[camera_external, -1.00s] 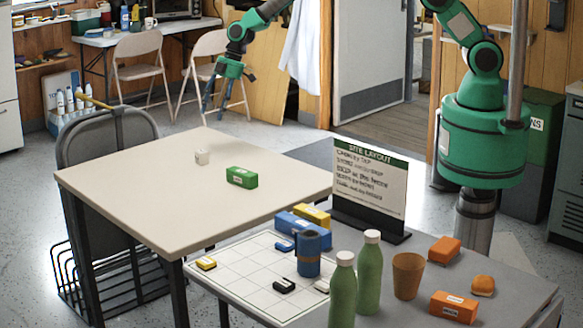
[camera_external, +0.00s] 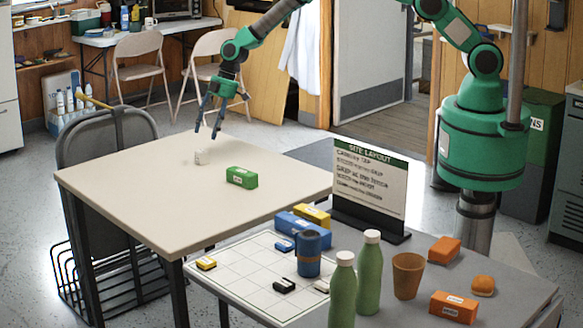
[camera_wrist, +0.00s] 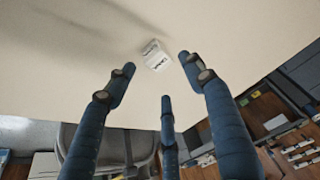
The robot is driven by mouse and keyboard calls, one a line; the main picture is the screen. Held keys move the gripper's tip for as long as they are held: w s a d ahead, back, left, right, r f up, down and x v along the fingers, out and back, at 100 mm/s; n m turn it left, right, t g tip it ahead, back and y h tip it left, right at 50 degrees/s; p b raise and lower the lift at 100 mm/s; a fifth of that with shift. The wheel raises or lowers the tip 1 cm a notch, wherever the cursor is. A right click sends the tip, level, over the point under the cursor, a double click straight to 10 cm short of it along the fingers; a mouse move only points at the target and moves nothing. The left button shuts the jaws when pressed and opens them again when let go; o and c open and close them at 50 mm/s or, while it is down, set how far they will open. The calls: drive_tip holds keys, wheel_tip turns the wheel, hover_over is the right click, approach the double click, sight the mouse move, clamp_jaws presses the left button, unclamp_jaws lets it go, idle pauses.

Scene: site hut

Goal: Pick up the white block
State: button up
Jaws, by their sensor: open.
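The white block (camera_external: 200,157) is a small cube with dark print, standing on the cream table (camera_external: 130,205) near its far edge. In the wrist view the white block (camera_wrist: 156,56) lies beyond the fingertips, between the two upper fingers. My gripper (camera_external: 209,130) is open and empty, with its blue fingers pointing down just above and behind the block. The fingers also show in the wrist view (camera_wrist: 157,85), spread apart. I see no contact with the block.
A green block (camera_external: 241,178) lies on the same table, to the right of the white block. A grey table (camera_external: 400,300) in front holds bottles (camera_external: 369,275), a cup (camera_external: 407,275), orange blocks and a sign (camera_external: 370,192). The cream table's left and front parts are clear.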

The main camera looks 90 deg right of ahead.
sight(202, 151)
drive_tip(key=shift+x, duration=0.85)
drive_tip(key=shift+w, duration=0.1)
drive_tip(key=shift+b+x, duration=0.55)
drive_tip(key=shift+x, duration=2)
drive_tip(key=shift+w, duration=0.1)
drive_tip(key=shift+c, duration=0.5)
drive_tip(key=c, duration=0.9)
